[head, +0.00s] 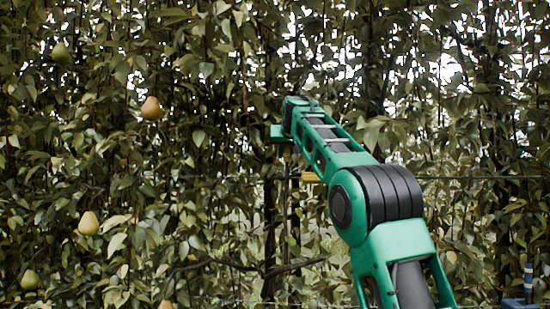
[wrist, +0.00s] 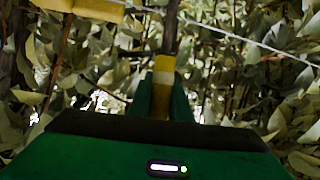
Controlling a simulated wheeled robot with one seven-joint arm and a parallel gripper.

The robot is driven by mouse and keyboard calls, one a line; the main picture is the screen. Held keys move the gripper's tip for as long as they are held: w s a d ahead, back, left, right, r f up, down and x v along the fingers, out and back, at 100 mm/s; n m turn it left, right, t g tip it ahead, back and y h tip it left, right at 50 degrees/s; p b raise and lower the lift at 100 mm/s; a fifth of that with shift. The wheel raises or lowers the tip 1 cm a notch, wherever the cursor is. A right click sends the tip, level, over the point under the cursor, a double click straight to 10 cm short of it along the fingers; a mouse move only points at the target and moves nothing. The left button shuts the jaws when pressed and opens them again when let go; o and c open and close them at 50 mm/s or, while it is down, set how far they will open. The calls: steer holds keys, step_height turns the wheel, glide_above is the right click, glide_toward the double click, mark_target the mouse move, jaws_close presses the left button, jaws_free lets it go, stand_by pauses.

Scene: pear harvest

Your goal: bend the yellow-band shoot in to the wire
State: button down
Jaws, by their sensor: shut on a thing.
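My gripper (wrist: 163,100) is shut on the yellow-band shoot (wrist: 171,35), with its green fingers on either side of the stem. The yellow band (wrist: 165,66) shows just above the fingertips in the wrist view. The wire (wrist: 238,36) slants across the upper part of that view and crosses the shoot's line near the top; I cannot tell whether they touch. In the head view the wire (head: 470,177) runs level across the foliage, below my gripper (head: 277,133). There the fingertips and the held shoot cannot be made out.
A yellow piece (wrist: 85,8) is at the upper left of the wrist view, and a yellow piece (head: 311,177) shows at wire height in the head view. Dense leaves surround my arm. Pears hang at left, including one upper pear (head: 151,108) and one lower pear (head: 88,223).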

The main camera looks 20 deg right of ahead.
steer(key=shift+w+d+r, duration=0.1)
steer(key=shift+d+r, duration=0.1)
steer(key=c, duration=2)
jaws_free()
steer(key=o, duration=0.4)
steer(key=shift+w+f, duration=0.1)
steer(key=shift+w, duration=0.1)
steer(key=shift+c, duration=0.2)
steer(key=shift+a, duration=0.1)
steer(key=shift+s, duration=0.15)
steer(key=v, duration=1)
steer(key=shift+s, duration=0.25)
steer(key=shift+a, duration=0.15)
